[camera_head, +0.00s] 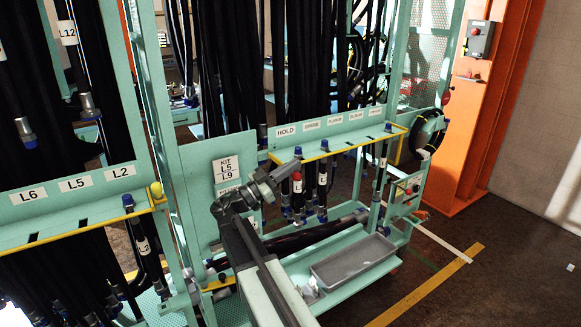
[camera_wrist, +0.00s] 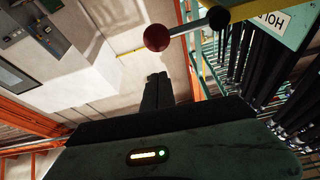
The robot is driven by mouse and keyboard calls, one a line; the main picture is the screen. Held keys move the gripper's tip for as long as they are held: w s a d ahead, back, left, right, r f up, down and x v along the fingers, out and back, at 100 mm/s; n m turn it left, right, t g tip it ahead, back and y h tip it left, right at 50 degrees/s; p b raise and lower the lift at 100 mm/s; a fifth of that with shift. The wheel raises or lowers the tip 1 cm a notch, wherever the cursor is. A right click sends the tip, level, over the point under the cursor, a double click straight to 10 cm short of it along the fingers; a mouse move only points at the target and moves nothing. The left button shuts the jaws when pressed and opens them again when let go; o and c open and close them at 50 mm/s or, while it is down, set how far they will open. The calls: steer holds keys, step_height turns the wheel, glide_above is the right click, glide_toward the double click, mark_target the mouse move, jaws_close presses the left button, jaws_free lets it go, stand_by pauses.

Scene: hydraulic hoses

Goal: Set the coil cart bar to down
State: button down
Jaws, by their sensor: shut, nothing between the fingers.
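A short pale rod with a dark red ball (camera_wrist: 156,38) at one end and a black ball (camera_wrist: 218,18) at the other shows at the top of the wrist view. I cannot tell for sure that it is the coil cart bar. A small red knob (camera_head: 297,176) shows just past my gripper in the head view. My gripper (camera_head: 284,172) is shut and empty, in front of the green rack below the HOLD label. Its dark fingers show in the wrist view (camera_wrist: 156,90), below the red ball and seemingly apart from it. A dark coil (camera_head: 430,132) hangs at the rack's right end.
The green rack's yellow-edged shelf (camera_head: 340,147) holds several hose ends. A grey tray (camera_head: 353,260) sits on the lower deck.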

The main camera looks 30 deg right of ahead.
steer(key=b+v, duration=0.4)
steer(key=v, duration=0.5)
steer(key=shift+a+r+b, duration=0.2)
steer(key=shift+a+b, duration=0.1)
steer(key=shift+a, duration=0.25)
steer(key=shift+w, duration=0.15)
